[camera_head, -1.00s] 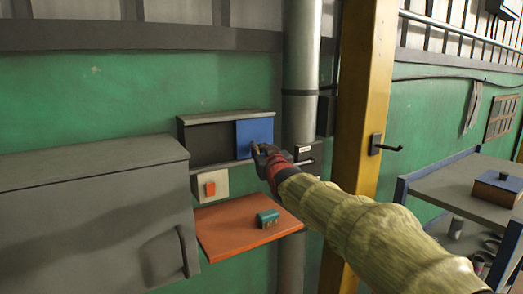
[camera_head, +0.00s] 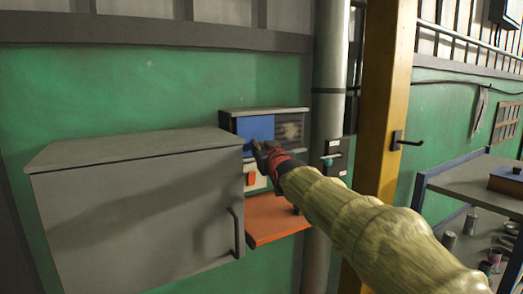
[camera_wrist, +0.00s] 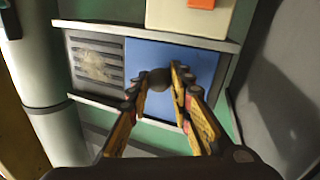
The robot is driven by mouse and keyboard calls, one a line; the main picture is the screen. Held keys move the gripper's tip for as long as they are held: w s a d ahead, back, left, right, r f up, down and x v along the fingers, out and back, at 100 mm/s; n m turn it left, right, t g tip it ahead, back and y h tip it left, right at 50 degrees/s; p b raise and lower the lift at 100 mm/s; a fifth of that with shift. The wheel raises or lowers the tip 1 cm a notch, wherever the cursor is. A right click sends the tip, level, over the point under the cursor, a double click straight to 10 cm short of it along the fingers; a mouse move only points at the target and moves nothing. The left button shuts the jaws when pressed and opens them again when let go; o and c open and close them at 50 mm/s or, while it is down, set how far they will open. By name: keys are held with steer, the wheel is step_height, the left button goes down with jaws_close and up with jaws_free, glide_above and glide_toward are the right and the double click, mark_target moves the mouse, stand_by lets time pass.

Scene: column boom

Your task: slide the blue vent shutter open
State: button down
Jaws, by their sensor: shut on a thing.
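The blue vent shutter (camera_head: 256,127) is a flat square panel at the left end of its grey frame (camera_head: 265,111). To its right the slatted vent (camera_head: 291,130) is uncovered. In the wrist view the picture is turned over, with the blue shutter (camera_wrist: 205,64) on the right and the bare slats (camera_wrist: 96,65) on the left. My gripper (camera_head: 262,149) is at the shutter's lower part. In the wrist view my gripper's fingers (camera_wrist: 162,80) are closed around the dark round knob (camera_wrist: 159,79) on the shutter. My fingers hide part of the panel.
A large grey cabinet (camera_head: 135,200) juts out at left, close to the frame. Below are a switch plate with a red-orange button (camera_head: 250,179) and an orange shelf (camera_head: 275,222). A grey pipe (camera_head: 327,90) and yellow post (camera_head: 389,100) stand right. A shelf cart (camera_head: 470,185) is farther right.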

steer(key=c, duration=1.7)
jaws_free()
steer(key=shift+o, duration=0.6)
steer(key=v, duration=1.2)
steer(key=shift+d, duration=0.1)
